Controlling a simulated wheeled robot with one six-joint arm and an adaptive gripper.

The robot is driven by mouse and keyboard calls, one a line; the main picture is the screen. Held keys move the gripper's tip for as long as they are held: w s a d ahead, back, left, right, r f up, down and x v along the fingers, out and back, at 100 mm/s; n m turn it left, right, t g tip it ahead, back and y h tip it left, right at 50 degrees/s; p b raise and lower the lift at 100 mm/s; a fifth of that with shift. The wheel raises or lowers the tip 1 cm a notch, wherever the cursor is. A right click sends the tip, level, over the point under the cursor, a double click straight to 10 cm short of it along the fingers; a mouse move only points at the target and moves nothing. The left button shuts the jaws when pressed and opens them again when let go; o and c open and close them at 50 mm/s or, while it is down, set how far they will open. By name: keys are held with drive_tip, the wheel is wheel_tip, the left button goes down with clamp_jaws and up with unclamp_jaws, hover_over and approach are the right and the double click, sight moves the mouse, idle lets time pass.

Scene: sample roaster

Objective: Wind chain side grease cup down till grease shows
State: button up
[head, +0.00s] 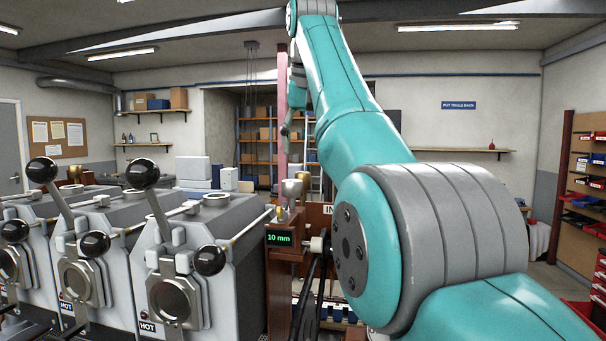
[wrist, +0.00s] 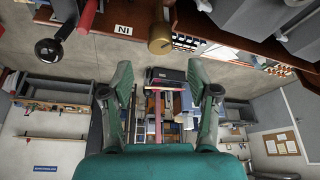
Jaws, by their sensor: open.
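A brass cup (head: 281,215), which looks like a grease cup, stands on a red-brown post beside the roasters in the head view. A brass cylinder with a round cap (wrist: 160,38) shows at the upper middle of the wrist view; I cannot tell if it is the same cup. My gripper (wrist: 158,78) is open, its two fingers wide apart with nothing between them. The brass cylinder appears beyond the fingertips, apart from them. In the head view my gripper is small and partly hidden by my arm. No grease can be made out.
A display (head: 279,239) reads 10 mm. Pale metal cups (head: 292,188) stand close to the brass cup. Roasters (head: 195,265) marked HOT, with black-knobbed levers, stand to the left. A red handle (wrist: 88,16) and a black knob (wrist: 48,50) show in the wrist view.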

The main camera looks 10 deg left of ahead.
sight(303, 173)
drive_tip(key=x, duration=0.7)
drive_tip(key=shift+f, duration=0.1)
clamp_jaws()
drive_tip(key=shift+m+h, duration=0.6)
drive_tip(key=shift+m, duration=0.95)
drive_tip(key=shift+m+h, duration=0.6)
drive_tip(key=shift+m, duration=0.95)
